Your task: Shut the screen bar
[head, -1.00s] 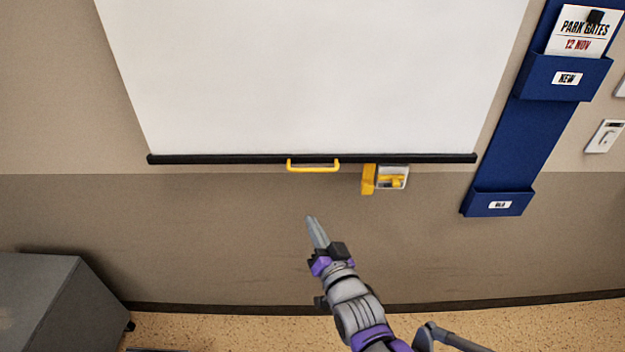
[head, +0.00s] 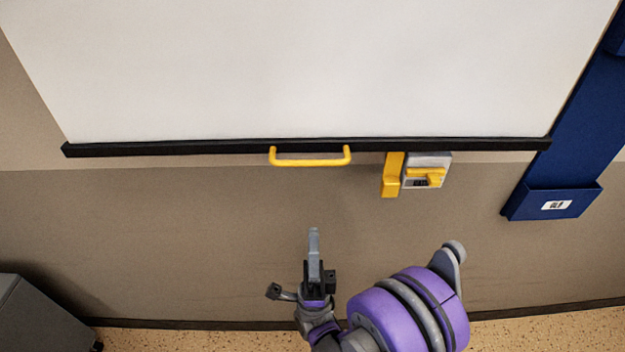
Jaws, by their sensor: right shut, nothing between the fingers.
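The white screen (head: 310,70) hangs on the wall with a black bar (head: 200,147) along its bottom edge. A yellow handle (head: 310,162) sits under the middle of the bar. Right of the handle, just below the bar, are a yellow plate (head: 391,178) and a grey wall box with a yellow catch (head: 425,178). I cannot tell whether the catch touches the bar. My right gripper (head: 314,233) is shut and empty, pointing up, below the handle in the picture and apart from it. My left gripper is not in view.
A blue wall holder (head: 553,204) hangs to the right of the screen. A dark grey cabinet (head: 35,318) stands at lower left. The wall between the gripper and the handle is clear.

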